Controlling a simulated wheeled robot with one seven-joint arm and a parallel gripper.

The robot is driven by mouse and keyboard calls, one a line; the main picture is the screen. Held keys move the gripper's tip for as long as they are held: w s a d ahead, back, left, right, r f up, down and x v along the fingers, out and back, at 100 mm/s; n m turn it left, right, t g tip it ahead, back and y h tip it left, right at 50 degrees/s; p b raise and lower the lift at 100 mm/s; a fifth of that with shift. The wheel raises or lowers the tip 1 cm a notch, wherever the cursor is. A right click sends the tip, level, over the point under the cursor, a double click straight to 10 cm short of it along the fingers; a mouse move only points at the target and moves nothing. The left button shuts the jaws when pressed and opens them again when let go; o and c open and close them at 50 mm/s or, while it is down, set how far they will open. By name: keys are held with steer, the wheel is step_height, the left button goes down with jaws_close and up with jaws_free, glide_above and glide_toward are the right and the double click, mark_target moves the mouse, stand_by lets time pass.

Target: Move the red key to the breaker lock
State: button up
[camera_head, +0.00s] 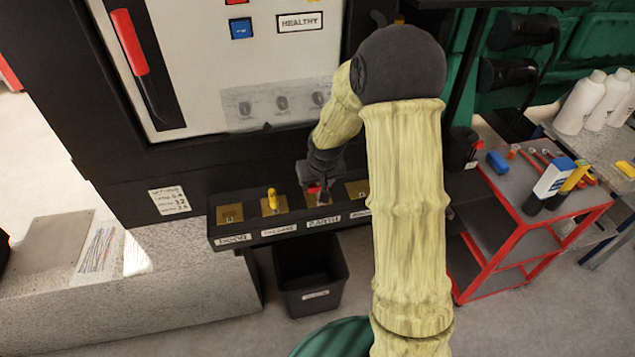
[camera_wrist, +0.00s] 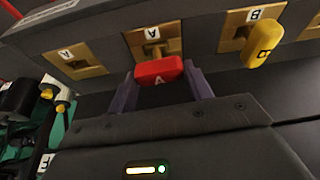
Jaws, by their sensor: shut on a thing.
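The red key (camera_wrist: 159,71), marked A, sits between the two fingers of my gripper (camera_wrist: 162,78) in the wrist view. The gripper is shut on it. In the head view my gripper (camera_head: 315,187) is over the brass lock plate (camera_head: 322,215) above the EARTH label. The wrist view shows this plate (camera_wrist: 157,44), marked A, right behind the key; I cannot tell whether the key is seated in it. Another brass plate marked A (camera_wrist: 73,62) is beside it, and shows right of EARTH in the head view (camera_head: 357,189); its label is partly hidden by my arm.
A yellow key (camera_wrist: 264,46) marked B stands in the neighbouring lock, also seen in the head view (camera_head: 272,198). The DOOR lock plate (camera_head: 230,214) is at the far left. A black bin (camera_head: 312,282) is below the ledge. A red-framed cart (camera_head: 530,215) stands at right.

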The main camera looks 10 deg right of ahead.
steer(key=shift+r+p, duration=1.4)
steer(key=shift+r, duration=0.5)
steer(key=d+p, duration=0.5)
steer(key=d, duration=0.7)
steer(key=shift+f, duration=0.15)
steer(key=shift+f+b, duration=0.9)
steer(key=shift+f+b, duration=0.55)
steer(key=shift+f, duration=0.2)
